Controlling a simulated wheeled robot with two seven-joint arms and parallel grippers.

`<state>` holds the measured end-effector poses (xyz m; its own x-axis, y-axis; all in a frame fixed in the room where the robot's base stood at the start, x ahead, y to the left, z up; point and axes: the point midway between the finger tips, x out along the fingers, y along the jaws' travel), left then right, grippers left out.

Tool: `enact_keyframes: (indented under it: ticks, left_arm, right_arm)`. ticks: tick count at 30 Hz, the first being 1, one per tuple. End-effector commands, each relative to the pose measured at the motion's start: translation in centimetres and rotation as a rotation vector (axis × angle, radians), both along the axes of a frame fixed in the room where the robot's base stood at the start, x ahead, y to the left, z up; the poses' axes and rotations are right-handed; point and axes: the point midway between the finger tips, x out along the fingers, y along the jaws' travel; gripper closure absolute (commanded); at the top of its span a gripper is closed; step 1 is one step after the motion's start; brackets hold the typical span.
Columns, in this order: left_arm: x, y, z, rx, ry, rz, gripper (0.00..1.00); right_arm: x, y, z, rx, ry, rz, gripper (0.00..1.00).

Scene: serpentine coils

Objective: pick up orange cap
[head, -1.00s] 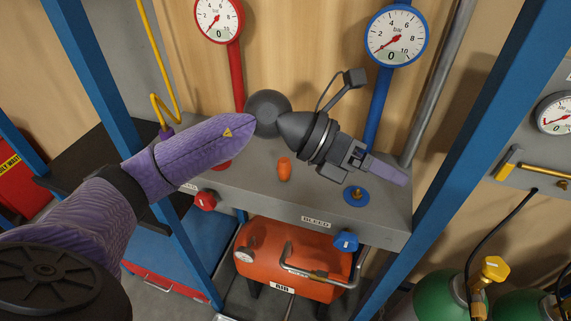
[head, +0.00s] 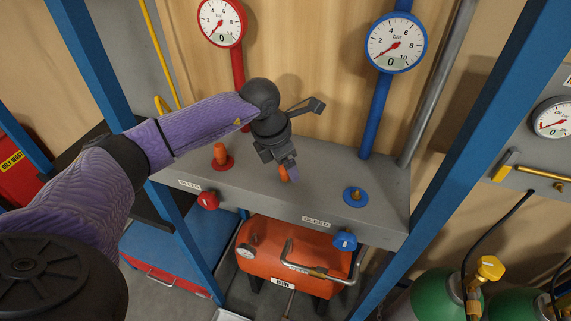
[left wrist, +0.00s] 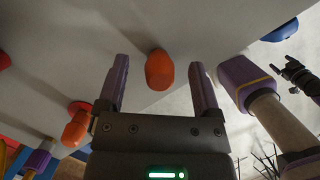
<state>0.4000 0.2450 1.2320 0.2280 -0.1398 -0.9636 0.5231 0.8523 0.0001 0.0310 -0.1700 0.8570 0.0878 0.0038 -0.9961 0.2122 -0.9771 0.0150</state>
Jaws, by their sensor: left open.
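An orange cap (head: 284,174) stands on the grey bench top, mostly covered by my left gripper (head: 289,170) in the head view. In the left wrist view the cap (left wrist: 159,70) shows between the two purple fingers, with space on both sides. My left gripper (left wrist: 159,75) is open and points down at the cap; the fingers do not touch it in that view. A second orange piece (head: 219,154) sits on a red flange at the left, and it also shows in the left wrist view (left wrist: 76,128). My right gripper is not seen clearly.
A blue flange (head: 356,196) with a brass stub is on the right of the bench (head: 325,185). Red (head: 208,200) and blue (head: 345,241) knobs stick out in front. Red (head: 238,72) and blue (head: 377,110) gauge pipes rise behind. Blue posts (head: 455,165) flank the bench.

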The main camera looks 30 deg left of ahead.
Motion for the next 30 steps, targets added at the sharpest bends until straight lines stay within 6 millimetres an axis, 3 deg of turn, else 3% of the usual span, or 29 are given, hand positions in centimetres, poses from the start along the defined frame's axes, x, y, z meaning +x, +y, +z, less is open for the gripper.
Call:
enact_keyframes:
  ticks: [2, 14, 23, 26, 30]
  left_arm:
    - [0.0, 0.0, 0.0, 0.000, 0.000, 0.000, 0.17]
    - [0.0, 0.0, 0.1, 0.000, 0.000, 0.000, 0.99]
    - [0.0, 0.0, 0.3, -0.001, -0.002, 0.000, 1.00]
    - [0.1, 0.0, 2.0, 0.000, -0.006, 0.000, 1.00]
    - [0.1, 0.0, 5.8, 0.000, -0.007, 0.000, 1.00]
  right_arm:
    - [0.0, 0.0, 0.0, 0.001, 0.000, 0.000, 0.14]
    - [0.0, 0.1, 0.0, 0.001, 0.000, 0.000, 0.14]
    - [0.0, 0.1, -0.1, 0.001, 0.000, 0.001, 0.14]
    - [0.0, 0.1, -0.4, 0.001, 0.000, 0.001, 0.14]
    - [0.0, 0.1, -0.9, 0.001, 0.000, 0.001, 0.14]
